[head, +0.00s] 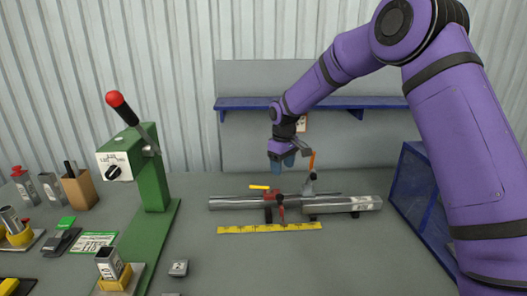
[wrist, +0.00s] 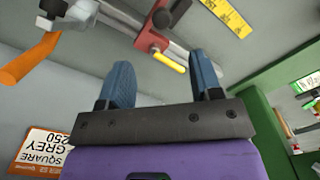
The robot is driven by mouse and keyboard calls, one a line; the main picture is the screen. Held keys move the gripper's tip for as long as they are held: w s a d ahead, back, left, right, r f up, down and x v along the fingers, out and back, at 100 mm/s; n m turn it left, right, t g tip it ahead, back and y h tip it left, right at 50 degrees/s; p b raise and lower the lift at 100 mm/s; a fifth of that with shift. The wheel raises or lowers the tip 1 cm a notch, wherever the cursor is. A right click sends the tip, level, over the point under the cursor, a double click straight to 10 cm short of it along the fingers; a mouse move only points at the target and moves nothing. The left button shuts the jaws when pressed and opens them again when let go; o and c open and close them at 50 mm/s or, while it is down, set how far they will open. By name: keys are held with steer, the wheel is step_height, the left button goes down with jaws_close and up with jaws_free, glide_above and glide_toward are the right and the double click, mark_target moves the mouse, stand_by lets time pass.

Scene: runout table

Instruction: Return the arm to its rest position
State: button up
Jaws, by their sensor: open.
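My purple arm reaches in from the right in the head view. My gripper (head: 283,162) hangs above the back of the table, behind and above the metal tubes. In the wrist view its two blue fingers (wrist: 163,80) stand wide apart with nothing between them. Beyond them the red clamp (wrist: 151,40) with a yellow handle shows, apart from the fingers as far as I can tell. In the head view the red clamp (head: 279,196) sits on the round tube (head: 235,203). A grey clamp with an orange handle (head: 312,162) stands just right of my gripper.
A square tube (head: 345,204) lies in line with the round one. A yellow ruler (head: 270,228) lies in front. A green press (head: 150,170) with a red knob stands left, a blue rack (head: 418,195) right. A blue shelf (head: 245,103) runs behind. The front middle table is largely clear.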

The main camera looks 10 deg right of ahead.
steer(key=s+d+r+m+t, duration=0.15)
steer(key=s+d+r, duration=0.35)
steer(key=s+r, duration=0.5)
steer(key=s+d+r+m+t, duration=0.1)
steer(key=s+d+r+m, duration=0.3)
steer(key=s+r, duration=0.65)
steer(key=s+d+m+t, duration=0.1)
steer(key=s+d, duration=0.3)
steer(key=s, duration=0.7)
steer(key=s+d+m+t, duration=0.1)
steer(key=s+d+m, duration=0.1)
steer(key=s, duration=1)
steer(key=shift+s+d+r, duration=0.25)
steer(key=shift+d+r, duration=0.1)
steer(key=shift+d, duration=0.5)
steer(key=shift+t, duration=0.25)
steer(key=shift+c, duration=0.4)
